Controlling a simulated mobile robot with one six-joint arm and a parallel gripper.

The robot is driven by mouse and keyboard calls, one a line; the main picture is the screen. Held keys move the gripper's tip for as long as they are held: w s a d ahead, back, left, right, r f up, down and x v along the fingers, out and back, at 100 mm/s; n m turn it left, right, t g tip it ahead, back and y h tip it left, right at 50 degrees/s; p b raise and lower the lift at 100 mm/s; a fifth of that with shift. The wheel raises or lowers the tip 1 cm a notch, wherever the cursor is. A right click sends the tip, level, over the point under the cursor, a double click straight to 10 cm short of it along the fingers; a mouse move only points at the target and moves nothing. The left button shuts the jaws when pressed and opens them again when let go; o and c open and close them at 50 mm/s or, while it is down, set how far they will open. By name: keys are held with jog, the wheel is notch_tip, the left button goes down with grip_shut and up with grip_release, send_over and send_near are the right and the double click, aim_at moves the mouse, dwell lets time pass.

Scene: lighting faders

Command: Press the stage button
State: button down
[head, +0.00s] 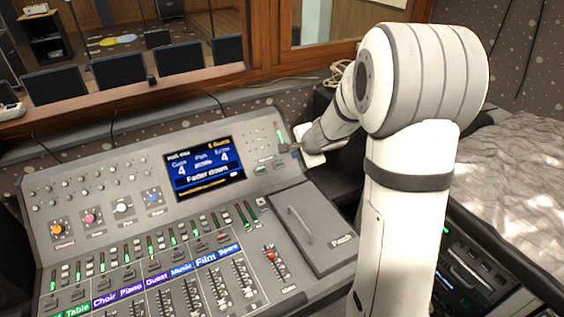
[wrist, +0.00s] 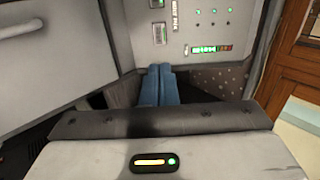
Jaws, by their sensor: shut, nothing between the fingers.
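Two small pale buttons with green-lit labels sit right of the screen on the mixing console in the head view, a left one (head: 261,169) and a right one (head: 279,161). Their labels are too small to read, so I cannot tell which is the stage button. In the wrist view a button (wrist: 160,33) lies just beyond my fingertips, with another (wrist: 157,4) at the top edge. My gripper (head: 286,148) is over the console's upper right. In the wrist view its blue-looking fingers (wrist: 159,70) are together and empty, apparently short of the nearer button; contact cannot be judged.
The screen (head: 204,168) reads "Fader down". A grey Patch lid with a handle (head: 312,228) lies below the buttons. A level meter (wrist: 211,49) is right of my fingers in the wrist view. Faders with coloured labels and a red-capped fader (head: 270,254) fill the front.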

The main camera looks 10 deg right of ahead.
aim_at(279, 164)
jog(key=x, duration=1.4)
jog(key=shift+b, duration=0.4)
